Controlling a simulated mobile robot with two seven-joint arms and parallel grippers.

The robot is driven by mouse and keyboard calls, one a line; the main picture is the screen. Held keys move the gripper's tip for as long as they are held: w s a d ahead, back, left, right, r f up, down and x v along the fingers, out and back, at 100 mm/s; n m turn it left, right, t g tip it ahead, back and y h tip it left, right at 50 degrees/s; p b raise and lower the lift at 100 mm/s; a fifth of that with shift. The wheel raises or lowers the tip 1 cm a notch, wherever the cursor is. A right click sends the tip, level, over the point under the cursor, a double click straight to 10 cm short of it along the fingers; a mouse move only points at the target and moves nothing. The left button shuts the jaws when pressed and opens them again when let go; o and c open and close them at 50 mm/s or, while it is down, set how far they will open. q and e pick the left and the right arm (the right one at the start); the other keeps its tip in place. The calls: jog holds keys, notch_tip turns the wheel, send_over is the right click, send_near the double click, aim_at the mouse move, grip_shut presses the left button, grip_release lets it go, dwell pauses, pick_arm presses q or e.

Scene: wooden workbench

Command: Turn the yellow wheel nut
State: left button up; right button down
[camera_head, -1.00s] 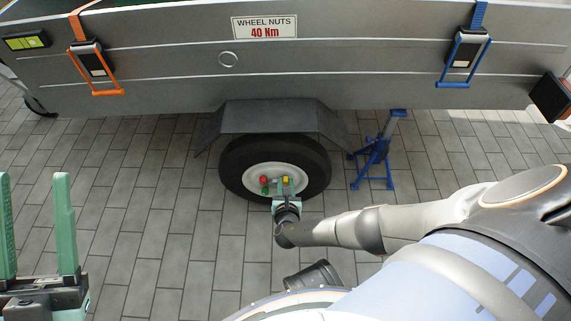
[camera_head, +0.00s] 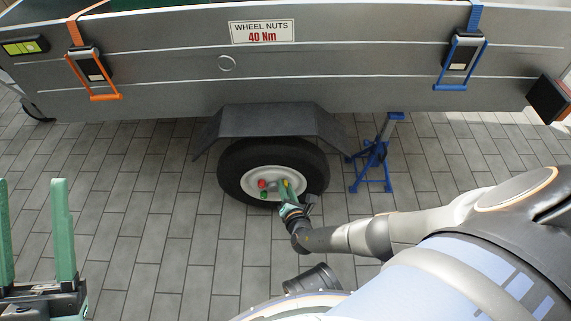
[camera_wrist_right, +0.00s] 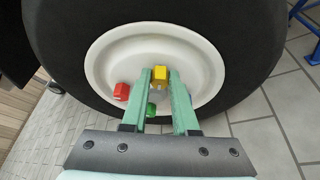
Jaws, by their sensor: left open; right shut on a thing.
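The yellow wheel nut (camera_wrist_right: 161,75) sits on the white rim (camera_wrist_right: 100,60) of the trailer wheel (camera_head: 228,180), between the fingertips of my right gripper (camera_wrist_right: 160,76). It also shows in the head view (camera_head: 287,183), partly hidden by the fingers. My right gripper is shut on it and appears tilted in the head view. A red nut (camera_wrist_right: 121,92) lies to its left and a green nut (camera_wrist_right: 151,110) below, seen between the fingers. My left gripper (camera_head: 34,235) is open and empty at the lower left, far from the wheel.
A grey fender (camera_head: 265,120) covers the wheel's top. A blue jack stand (camera_head: 374,160) stands right of the wheel. The trailer side carries a wheel nuts 40 Nm sign (camera_head: 262,31). Paving in front of the wheel is clear on the left.

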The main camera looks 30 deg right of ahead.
dwell(0.4)
jog(key=c, duration=0.7)
grip_release()
